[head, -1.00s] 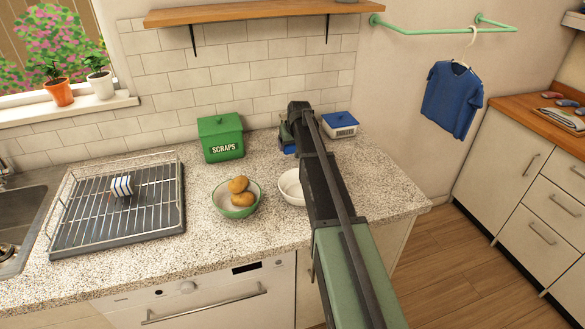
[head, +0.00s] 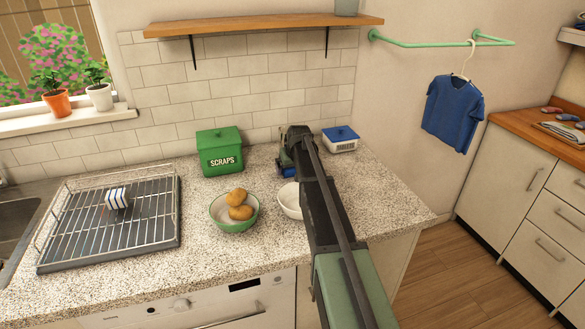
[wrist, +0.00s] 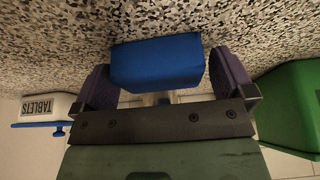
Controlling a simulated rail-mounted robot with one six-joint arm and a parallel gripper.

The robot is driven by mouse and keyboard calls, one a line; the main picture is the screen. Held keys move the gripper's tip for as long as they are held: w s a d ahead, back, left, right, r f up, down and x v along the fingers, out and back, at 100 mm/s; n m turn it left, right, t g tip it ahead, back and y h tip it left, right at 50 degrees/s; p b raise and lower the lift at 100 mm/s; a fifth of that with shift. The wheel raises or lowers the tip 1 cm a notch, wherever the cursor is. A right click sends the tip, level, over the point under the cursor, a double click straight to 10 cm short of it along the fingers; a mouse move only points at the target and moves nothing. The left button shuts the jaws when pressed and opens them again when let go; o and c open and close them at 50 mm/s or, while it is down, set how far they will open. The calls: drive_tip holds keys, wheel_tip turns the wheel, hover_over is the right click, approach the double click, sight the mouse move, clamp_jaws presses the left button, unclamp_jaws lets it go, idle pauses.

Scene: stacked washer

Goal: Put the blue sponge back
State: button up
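The blue sponge (wrist: 157,62) is between the two fingers of my gripper (wrist: 167,80) in the wrist view, with the fingers close against its sides. In the head view a blue part of the sponge (head: 287,172) shows at the end of my arm, just above or on the counter, right of the green SCRAPS box. My gripper (head: 285,160) is mostly hidden there by my own arm. I cannot tell whether the sponge touches the counter. A small blue-and-white striped item (head: 117,198) sits on the wire drying rack (head: 160,232) at the left.
The SCRAPS box (head: 220,152) and the blue-lidded TABLETS box (head: 340,139) flank my gripper near the wall. A green bowl (head: 233,218) with potatoes and a white bowl (head: 289,202) stand in front. A wooden shelf (head: 260,26) hangs above. The sink (head: 15,225) is at far left.

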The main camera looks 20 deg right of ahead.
drive_tip(key=shift+r, duration=0.1)
drive_tip(key=shift+r+p, duration=0.35)
drive_tip(key=shift+p, duration=0.1)
drive_tip(key=d+p+v, duration=0.1)
drive_tip(key=p+v, duration=1)
drive_tip(key=v, duration=0.1)
drive_tip(key=s+a+f+g, duration=0.1)
drive_tip(key=s+a+g, duration=0.1)
drive_tip(key=s+a, duration=1)
drive_tip(key=s+a+n+g, duration=0.1)
drive_tip(key=s+a+g, duration=0.1)
drive_tip(key=s+a, duration=0.9)
drive_tip(key=s, duration=0.8)
drive_tip(key=shift+a+f+g+y, duration=0.3)
drive_tip(key=shift+a+f, duration=0.1)
